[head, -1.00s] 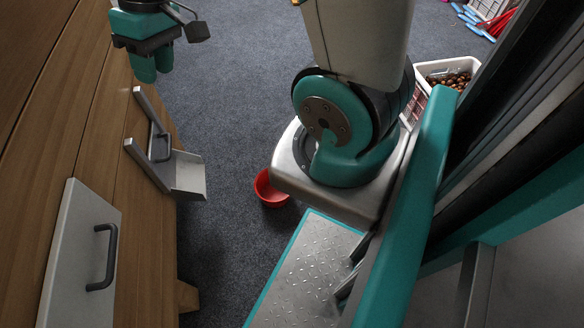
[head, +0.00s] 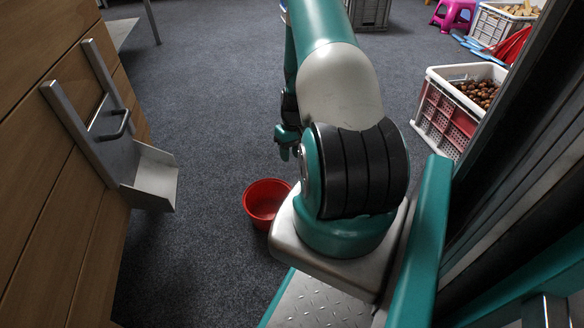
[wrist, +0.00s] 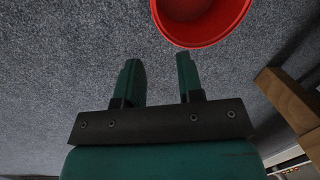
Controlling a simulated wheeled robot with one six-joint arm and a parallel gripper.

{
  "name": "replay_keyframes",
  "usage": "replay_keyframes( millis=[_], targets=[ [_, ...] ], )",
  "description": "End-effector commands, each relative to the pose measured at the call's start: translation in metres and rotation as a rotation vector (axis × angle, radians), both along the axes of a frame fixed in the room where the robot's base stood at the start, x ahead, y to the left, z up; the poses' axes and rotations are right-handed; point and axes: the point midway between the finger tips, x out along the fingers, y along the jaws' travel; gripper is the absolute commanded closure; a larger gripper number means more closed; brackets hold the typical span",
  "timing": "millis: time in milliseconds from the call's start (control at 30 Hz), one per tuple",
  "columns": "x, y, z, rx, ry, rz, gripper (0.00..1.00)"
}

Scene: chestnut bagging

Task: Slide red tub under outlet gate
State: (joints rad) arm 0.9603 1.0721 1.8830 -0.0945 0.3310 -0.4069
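The red tub (head: 266,203) stands on the grey carpet, right of the wooden bin and away from the chute. In the wrist view the tub (wrist: 200,22) is at the top, beyond the fingertips, with part of it cut off. My gripper (wrist: 160,72) is open and empty, its two teal fingers apart with bare carpet showing between them. In the head view my gripper (head: 285,148) is partly hidden by my arm. The outlet gate (head: 108,125) is a grey plate with a dark handle between metal rails, above a metal chute (head: 152,178) on the wooden bin.
A white and red crate of chestnuts (head: 432,122) stands at the right. Further back are a purple stool (head: 455,14) and another crate (head: 489,27). Carpet between the tub and the chute is clear. A wooden piece (wrist: 290,108) shows at the right in the wrist view.

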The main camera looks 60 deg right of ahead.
Motion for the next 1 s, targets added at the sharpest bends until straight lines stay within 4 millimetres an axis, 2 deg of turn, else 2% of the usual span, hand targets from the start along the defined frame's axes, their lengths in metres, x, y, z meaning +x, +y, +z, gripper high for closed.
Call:
replay_keyframes(
  millis=[33,367,533,667,1000],
  targets=[
    [-0.003,-0.002,-0.007,0.000,0.002,-0.005,0.66],
    [-0.004,-0.002,-0.007,0.000,0.003,-0.007,0.66],
    [-0.004,0.000,-0.017,0.001,0.004,-0.006,0.66],
    [-0.004,0.003,-0.038,0.001,0.004,-0.005,0.66],
    [-0.005,0.014,-0.107,0.000,0.003,-0.006,0.66]
  ],
)
